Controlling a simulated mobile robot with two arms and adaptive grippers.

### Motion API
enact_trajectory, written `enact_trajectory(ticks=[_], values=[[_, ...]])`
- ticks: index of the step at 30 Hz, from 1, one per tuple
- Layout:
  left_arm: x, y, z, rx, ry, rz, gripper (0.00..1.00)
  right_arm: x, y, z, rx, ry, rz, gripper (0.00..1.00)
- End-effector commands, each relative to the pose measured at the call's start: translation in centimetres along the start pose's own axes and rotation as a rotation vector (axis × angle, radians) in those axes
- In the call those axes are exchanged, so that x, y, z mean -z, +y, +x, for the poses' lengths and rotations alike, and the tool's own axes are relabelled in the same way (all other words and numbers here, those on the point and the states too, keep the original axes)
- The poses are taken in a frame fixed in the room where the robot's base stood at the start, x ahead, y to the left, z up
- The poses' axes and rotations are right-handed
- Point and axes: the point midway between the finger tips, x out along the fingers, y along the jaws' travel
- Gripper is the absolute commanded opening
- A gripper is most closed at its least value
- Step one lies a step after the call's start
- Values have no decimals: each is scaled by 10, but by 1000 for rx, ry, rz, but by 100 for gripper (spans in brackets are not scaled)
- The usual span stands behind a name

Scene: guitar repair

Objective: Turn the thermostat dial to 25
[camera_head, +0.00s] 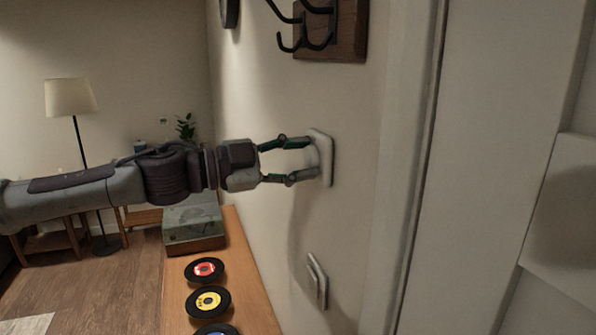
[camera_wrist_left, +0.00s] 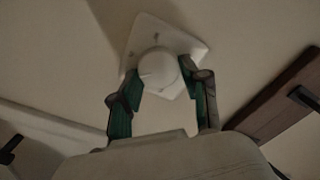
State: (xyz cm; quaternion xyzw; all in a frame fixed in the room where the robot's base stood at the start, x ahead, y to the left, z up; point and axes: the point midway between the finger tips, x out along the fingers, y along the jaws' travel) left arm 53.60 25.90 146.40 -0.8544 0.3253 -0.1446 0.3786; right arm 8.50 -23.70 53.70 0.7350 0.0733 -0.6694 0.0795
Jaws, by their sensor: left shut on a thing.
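The thermostat is a white plate (camera_head: 326,158) mounted on the wall in the head view, seen nearly edge-on. In the left wrist view its squarish plate (camera_wrist_left: 186,40) looks rotated, with a round white dial (camera_wrist_left: 157,68) at its middle. My left gripper (camera_head: 312,160) reaches the thermostat from the left. In the left wrist view its two green-padded fingers (camera_wrist_left: 162,84) are closed around opposite sides of the dial. Small marks show on the plate, but I cannot read them or the dial's setting. My right gripper is not in view.
A wooden sideboard (camera_head: 250,285) with several records and a turntable (camera_head: 193,222) runs along the wall below. A white door frame (camera_head: 412,170) is to the right.

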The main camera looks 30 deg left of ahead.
Motion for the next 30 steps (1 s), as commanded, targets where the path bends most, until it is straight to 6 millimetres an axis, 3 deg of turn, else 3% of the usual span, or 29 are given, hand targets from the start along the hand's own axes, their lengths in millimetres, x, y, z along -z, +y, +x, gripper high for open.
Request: enact_trajectory(ticks=[3, 15, 30], values=[[-4, 4, 0, 1, -2, 116, 11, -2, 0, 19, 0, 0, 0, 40], [-4, 5, 0, 1, -2, 474, 11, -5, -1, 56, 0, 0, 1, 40], [-2, 3, 0, 1, -1, 715, 11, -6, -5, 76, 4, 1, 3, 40]])
